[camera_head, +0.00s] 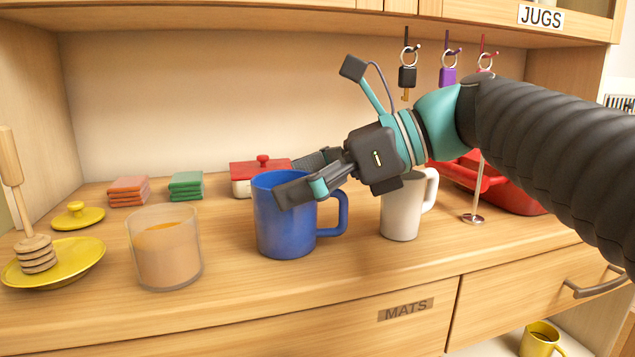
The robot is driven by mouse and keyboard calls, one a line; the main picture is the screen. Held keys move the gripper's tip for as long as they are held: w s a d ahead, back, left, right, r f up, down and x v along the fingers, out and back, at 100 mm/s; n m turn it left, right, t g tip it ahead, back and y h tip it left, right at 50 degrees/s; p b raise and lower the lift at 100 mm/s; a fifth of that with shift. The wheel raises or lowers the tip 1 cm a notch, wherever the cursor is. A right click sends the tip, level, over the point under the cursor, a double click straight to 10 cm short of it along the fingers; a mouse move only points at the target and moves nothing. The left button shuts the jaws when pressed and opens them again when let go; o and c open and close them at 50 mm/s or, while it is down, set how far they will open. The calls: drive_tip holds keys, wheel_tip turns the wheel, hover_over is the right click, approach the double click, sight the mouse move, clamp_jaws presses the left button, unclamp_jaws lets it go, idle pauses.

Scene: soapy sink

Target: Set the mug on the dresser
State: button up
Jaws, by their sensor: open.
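A blue mug (280,230) stands upright on the wooden dresser top (350,280), its handle to the right. My gripper (304,176) is open at the mug's rim. One finger crosses in front of the upper right of the mug, and the other is behind it, partly hidden. I cannot tell whether the fingers touch the mug. A white mug (400,214) stands upright to the right, its top partly covered by my gripper. A yellow mug (541,342) is low at the bottom right, below the drawers.
A glass of tan drink (166,255) and a yellow dish (85,262) with a wooden dipper stand left. A red lidded pot (245,178) is behind the blue mug. A red tub (515,190) is right, partly behind my arm. Keys (407,77) hang above. The front strip is clear.

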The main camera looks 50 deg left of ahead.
drive_tip(key=p+v, duration=0.2)
drive_tip(key=v, duration=0.9)
drive_tip(key=shift+w+d+r, duration=0.2)
drive_tip(key=shift+d, duration=0.05)
